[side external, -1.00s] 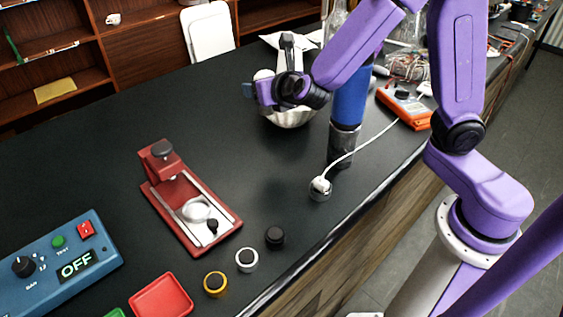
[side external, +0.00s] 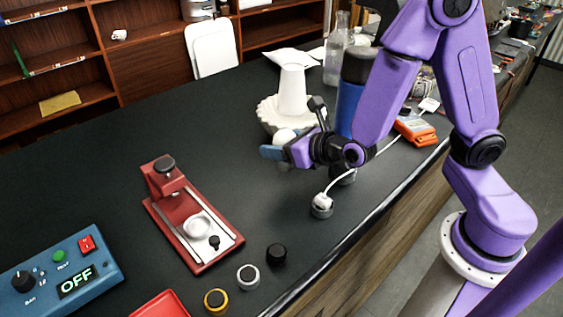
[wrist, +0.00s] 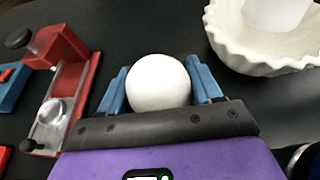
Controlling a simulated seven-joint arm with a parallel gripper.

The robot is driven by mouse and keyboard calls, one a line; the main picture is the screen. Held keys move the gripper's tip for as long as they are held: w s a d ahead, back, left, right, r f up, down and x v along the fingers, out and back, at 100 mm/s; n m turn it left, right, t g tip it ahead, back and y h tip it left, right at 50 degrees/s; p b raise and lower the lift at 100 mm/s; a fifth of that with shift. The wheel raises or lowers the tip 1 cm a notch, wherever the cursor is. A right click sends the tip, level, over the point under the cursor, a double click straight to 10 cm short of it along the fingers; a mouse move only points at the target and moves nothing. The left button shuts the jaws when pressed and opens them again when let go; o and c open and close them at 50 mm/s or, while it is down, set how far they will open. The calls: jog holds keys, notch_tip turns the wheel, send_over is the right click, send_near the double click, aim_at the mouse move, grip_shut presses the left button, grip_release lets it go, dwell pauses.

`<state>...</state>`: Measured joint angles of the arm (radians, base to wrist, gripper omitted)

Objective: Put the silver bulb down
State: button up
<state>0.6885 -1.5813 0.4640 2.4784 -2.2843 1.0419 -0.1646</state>
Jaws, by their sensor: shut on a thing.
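My gripper (side external: 283,146) is shut on a round bulb (wrist: 158,83). The bulb looks whitish rather than silver in the wrist view and sits between the two blue fingers. Only its rounded top shows there; its lower part is hidden by the gripper. In the side view the held bulb (side external: 284,136) shows as a small pale patch beside the fingers. The gripper is above the black table, in front of the white fluted bowl (side external: 270,115), and apart from the red stand (side external: 228,236).
A white cone (side external: 292,90) stands in the bowl. A white-corded piece (side external: 323,202) stands right of the gripper. Knobs (side external: 277,254) and a blue control box (side external: 45,268) reading OFF are nearer the camera. Bare table (side external: 120,150) lies left of the gripper.

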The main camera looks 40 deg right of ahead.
jog(key=shift+f, duration=2.4)
jog(key=shift+f, duration=0.2)
jog(key=o, duration=1.1)
jog(key=shift+r, duration=0.1)
jog(key=shift+r, duration=0.15)
jog(key=shift+v, duration=5.95)
